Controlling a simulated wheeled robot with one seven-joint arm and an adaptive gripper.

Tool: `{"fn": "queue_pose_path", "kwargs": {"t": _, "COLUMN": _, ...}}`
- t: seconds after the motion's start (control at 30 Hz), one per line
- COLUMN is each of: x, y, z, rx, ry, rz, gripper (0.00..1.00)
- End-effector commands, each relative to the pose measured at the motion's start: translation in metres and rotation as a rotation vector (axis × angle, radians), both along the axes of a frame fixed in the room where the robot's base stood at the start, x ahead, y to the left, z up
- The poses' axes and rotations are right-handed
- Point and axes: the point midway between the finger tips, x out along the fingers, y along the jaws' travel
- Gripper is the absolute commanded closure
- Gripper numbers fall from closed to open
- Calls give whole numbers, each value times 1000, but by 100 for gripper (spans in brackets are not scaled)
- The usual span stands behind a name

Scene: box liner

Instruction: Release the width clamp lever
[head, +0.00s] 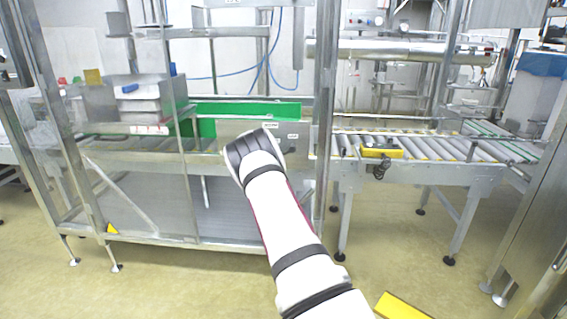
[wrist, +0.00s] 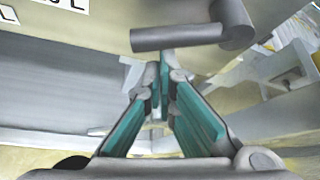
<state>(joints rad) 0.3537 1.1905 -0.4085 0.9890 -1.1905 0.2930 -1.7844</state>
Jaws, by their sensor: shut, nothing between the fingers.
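A grey lever with a round bar (wrist: 180,38) and a thicker cylindrical hub (wrist: 235,22) shows at the top of the wrist view, on a beige panel; I take it to be the width clamp lever. The bar lies nearly level in the picture. My gripper (wrist: 162,72) has green finger pads, and its fingers are closed together with nothing between them. The tips point toward the bar and appear just below it; I cannot tell whether they touch. In the head view my arm hides both the gripper and the lever.
White labels (wrist: 60,4) sit on the panel left of the lever. In the head view, metal frame posts (head: 324,100) stand close right of my arm. A roller conveyor (head: 440,149) extends right, and a green guide (head: 245,109) lies behind my arm. The floor in front is mostly clear.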

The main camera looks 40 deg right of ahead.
Motion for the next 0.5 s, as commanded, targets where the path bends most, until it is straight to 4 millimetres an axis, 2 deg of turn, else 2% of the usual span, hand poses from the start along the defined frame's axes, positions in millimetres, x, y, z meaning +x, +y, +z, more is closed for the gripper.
{"fn": "queue_pose_path", "kwargs": {"t": 0.2, "x": 4, "y": 4, "z": 9, "rx": 83, "ry": -98, "rz": 1, "gripper": 100}}
{"fn": "queue_pose_path", "kwargs": {"t": 0.5, "x": 7, "y": 6, "z": 13, "rx": 79, "ry": -93, "rz": 0, "gripper": 100}}
